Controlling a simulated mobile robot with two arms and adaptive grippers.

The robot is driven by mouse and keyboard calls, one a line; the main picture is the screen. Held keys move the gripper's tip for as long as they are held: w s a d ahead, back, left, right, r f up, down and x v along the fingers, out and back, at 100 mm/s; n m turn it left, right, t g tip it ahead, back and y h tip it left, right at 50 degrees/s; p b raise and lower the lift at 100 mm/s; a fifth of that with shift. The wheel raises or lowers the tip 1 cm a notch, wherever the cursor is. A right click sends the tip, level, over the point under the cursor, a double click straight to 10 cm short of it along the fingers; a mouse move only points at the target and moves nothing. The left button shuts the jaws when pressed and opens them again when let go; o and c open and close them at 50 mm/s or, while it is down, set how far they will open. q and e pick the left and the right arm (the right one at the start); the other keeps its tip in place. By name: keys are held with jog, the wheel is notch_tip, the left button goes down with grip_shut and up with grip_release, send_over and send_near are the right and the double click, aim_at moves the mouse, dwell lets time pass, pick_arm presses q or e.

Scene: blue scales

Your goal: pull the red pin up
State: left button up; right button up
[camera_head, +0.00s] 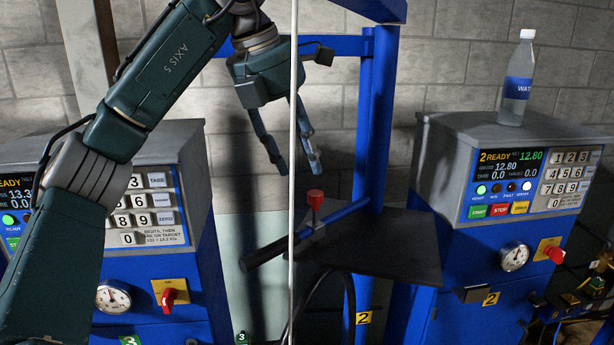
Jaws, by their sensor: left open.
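The red pin (315,199) has a red knob on top and stands upright on the blue arm by the dark plate, near the middle of the view. My left gripper (297,172) hangs above it, fingers pointing down and spread apart, with nothing between them. The fingertips are a little above the knob and look slightly to its left. They do not appear to touch it. A thin pale vertical rod or cable (293,120) passes in front of the gripper and hides part of it. My right gripper does not show.
A blue post (376,120) rises just right of the pin, beside the dark plate (385,245). A black handle (265,252) sticks out to the left. A control box (450,165) with a water bottle (517,85) stands at right, another keypad box (155,205) at left.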

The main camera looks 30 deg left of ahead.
pick_arm(q)
jog(key=shift+v, duration=2.35)
jog(key=shift+d, duration=0.15)
